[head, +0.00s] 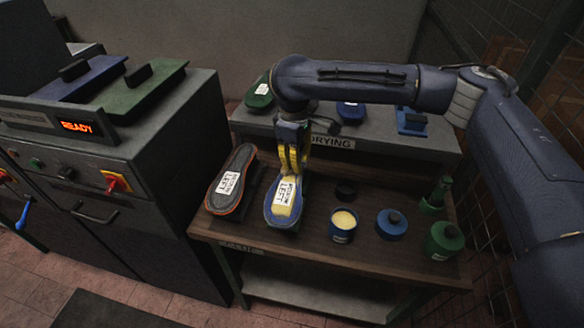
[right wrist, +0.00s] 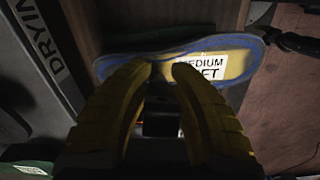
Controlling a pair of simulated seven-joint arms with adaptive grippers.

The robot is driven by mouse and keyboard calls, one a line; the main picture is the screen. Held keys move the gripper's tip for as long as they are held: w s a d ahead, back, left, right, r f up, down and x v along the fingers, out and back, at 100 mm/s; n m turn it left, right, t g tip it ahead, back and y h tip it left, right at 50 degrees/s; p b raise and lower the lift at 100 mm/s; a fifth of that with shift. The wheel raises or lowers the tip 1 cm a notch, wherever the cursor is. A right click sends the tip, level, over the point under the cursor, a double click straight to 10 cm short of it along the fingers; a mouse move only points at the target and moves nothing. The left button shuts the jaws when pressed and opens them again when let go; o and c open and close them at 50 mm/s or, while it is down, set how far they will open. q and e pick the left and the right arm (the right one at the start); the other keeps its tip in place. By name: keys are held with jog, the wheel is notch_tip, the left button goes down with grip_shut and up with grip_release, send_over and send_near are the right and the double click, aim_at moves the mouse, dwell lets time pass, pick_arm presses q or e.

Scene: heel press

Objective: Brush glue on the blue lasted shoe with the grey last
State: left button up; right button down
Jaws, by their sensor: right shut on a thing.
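The blue-rimmed shoe (head: 269,213) lies on the wooden bench in the head view, with a white label reading MEDIUM LEFT. Its upward face shows yellow around the label; the grey last cannot be made out. In the right wrist view the shoe (right wrist: 235,65) lies just beyond the fingertips. My right gripper (head: 291,172) is over the shoe's far part, its yellow fingers pointing down. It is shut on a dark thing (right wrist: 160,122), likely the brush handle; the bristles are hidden. An open pot of pale yellow glue (head: 344,220) stands right of the shoe. My left gripper is out of view.
An orange-rimmed grey shoe (head: 225,195) lies close on the left. The drying shelf (head: 390,143) is behind; the press (head: 150,160) is left.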

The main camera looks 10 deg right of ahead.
jog(key=shift+w+d, duration=0.2)
jog(key=shift+w, duration=0.25)
jog(key=shift+w+r, duration=0.15)
jog(key=shift+w, duration=0.05)
jog(key=shift+s+r, duration=0.1)
jog(key=shift+r, duration=3.75)
jog(key=shift+d, duration=0.1)
jog(key=shift+w+d+f+g, duration=0.2)
jog(key=shift+w+d+f, duration=0.05)
jog(key=shift+w+d, duration=0.25)
jog(key=shift+w+d+f+g, duration=0.2)
jog(key=shift+w+d, duration=0.15)
jog(key=shift+d, duration=0.1)
